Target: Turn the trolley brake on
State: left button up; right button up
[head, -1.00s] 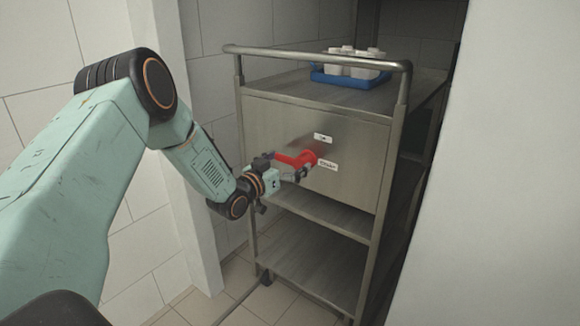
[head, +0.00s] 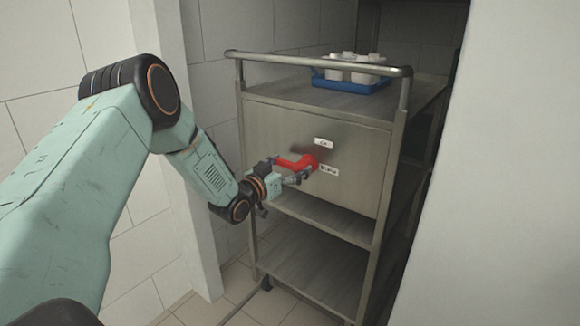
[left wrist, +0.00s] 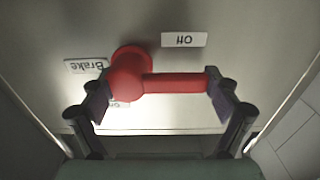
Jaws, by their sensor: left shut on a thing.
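The red brake lever (head: 294,161) sticks out from the grey metal front panel of the trolley (head: 262,128). My left gripper (head: 285,170) is shut on the lever. In the left wrist view, the lever (left wrist: 175,86) lies sideways between the two fingers, its round hub near the left finger and its free end at the right finger. A "Brake" label (left wrist: 86,66) and a second label (left wrist: 184,40), hard to read, are on the panel. My right gripper is out of view.
A blue tray (head: 350,86) with several white cups (head: 352,66) stands on the trolley's top. A metal rail (head: 318,64) runs along the top front edge. Lower shelves (head: 316,264) look empty. A white wall (head: 500,170) is close on the right, tiled wall on the left.

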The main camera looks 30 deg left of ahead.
pick_arm(q)
jog(key=shift+c, duration=0.9)
jog(key=shift+r, duration=0.1)
